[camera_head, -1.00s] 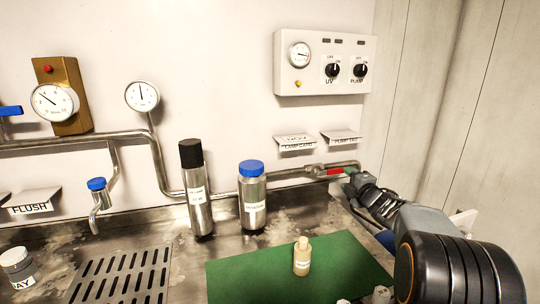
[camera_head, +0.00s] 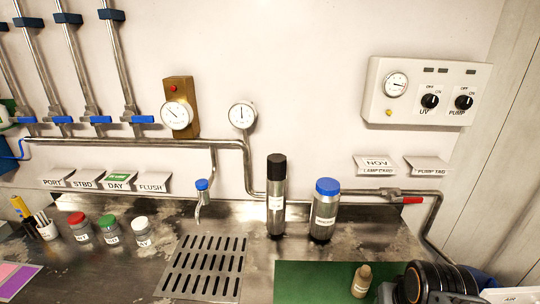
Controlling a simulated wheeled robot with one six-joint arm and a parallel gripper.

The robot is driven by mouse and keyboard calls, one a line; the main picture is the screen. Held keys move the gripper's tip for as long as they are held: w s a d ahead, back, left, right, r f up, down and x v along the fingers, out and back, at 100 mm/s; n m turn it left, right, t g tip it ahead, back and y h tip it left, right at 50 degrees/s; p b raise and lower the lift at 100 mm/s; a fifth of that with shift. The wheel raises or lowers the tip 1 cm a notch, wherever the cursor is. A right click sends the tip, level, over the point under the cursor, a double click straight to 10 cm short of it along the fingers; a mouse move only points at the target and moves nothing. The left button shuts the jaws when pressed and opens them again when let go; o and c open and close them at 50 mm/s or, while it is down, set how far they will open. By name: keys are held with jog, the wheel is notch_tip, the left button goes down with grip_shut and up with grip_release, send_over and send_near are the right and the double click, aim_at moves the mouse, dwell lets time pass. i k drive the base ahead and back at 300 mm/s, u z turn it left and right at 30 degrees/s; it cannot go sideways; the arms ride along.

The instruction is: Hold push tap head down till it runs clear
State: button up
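The push tap (camera_head: 202,198) with its blue head (camera_head: 202,184) hangs from a steel pipe on the back wall, left of the middle. Its spout points down above the slotted drain grate (camera_head: 206,262). No flow of water can be made out at the spout. Part of my dark, ringed arm (camera_head: 432,284) shows at the bottom right, well away from the tap. My gripper's fingers are not visible. Nothing touches the blue tap head.
A black-topped cylinder (camera_head: 276,205) and a blue-capped bottle (camera_head: 324,215) stand right of the tap. A small tan bottle (camera_head: 362,280) is on the green mat (camera_head: 310,285). Red-, green- and white-lidded jars (camera_head: 108,228) stand left. A red-handled valve (camera_head: 408,200) is at right.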

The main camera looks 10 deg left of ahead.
aim_at(201, 183)
jog(key=u, duration=0.35)
jog(key=k, duration=1.05)
jog(key=u, duration=1.4)
jog(key=i, duration=1.15)
jog(key=z, duration=0.85)
